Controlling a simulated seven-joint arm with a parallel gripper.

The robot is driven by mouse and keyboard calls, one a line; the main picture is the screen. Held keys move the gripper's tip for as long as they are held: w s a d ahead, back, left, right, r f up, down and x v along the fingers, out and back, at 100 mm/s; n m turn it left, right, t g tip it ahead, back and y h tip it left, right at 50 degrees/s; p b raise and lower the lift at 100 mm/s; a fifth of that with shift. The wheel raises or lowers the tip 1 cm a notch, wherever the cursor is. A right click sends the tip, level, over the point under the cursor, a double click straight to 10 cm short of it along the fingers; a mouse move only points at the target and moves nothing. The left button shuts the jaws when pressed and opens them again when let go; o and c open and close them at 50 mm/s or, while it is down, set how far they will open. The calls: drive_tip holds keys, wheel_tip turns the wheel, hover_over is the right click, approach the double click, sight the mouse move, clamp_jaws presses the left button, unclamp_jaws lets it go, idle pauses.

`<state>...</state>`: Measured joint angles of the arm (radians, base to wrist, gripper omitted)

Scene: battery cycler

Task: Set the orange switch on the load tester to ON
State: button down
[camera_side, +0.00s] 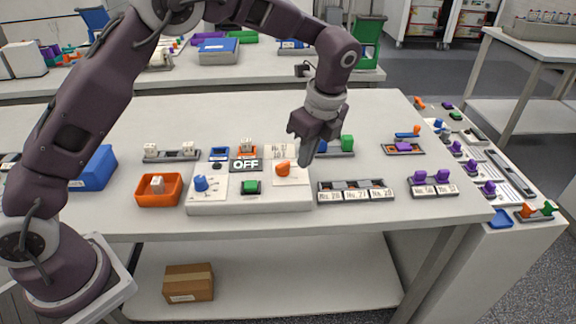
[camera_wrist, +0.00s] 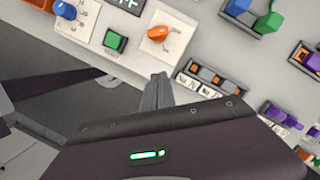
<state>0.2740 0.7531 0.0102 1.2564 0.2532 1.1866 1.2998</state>
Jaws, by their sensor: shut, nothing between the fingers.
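The load tester (camera_side: 250,205) is a low white box near the front edge of the table. Its orange switch (camera_side: 283,168) is a small turning handle on a white plate at the box's right end. The switch also shows in the wrist view (camera_wrist: 158,33); its small markings are too small to read.
On the box are a blue knob (camera_side: 201,183) and a green button (camera_side: 250,187). A dark numbered tray (camera_side: 355,191) stands to the right, a green block (camera_side: 347,143) behind right, an orange bin (camera_side: 158,190) left.

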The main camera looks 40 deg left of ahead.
sight(283, 167)
drive_tip(key=x, duration=0.6)
drive_tip(key=a, duration=0.3)
drive_tip(key=shift+w+a+f, duration=0.15)
drive_tip(key=shift+a+f, duration=0.05)
drive_tip(key=shift+w+a, duration=0.1)
drive_tip(key=shift+a, duration=0.25)
